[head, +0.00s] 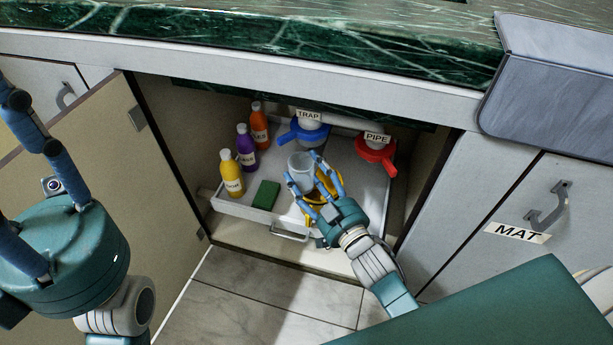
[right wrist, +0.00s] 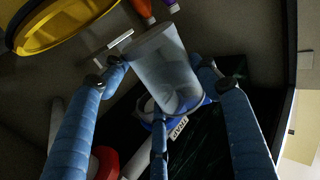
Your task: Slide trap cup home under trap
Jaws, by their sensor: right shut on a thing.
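The trap cup (head: 300,167) is a small clear cup, held in front of and below the trap in the head view. My right gripper (head: 316,180) is shut on it. In the right wrist view the cup (right wrist: 170,72) sits between blue fingers, tilted in the picture. The trap (head: 303,133) has a blue collar and handle under the counter, with a TRAP label; it shows behind the cup in the right wrist view (right wrist: 180,128). Whether cup and trap touch is unclear. My left gripper (head: 15,170) is spread open and empty at the left edge, its fingertips cut off.
A red PIPE valve (head: 376,152) hangs right of the trap. The pulled-out white tray (head: 240,211) holds a yellow bottle (head: 231,175), purple bottle (head: 246,148), orange bottle (head: 259,125) and green sponge (head: 266,195). A yellow object (head: 326,184) is partly hidden behind my right fingers. Cabinet walls flank the opening.

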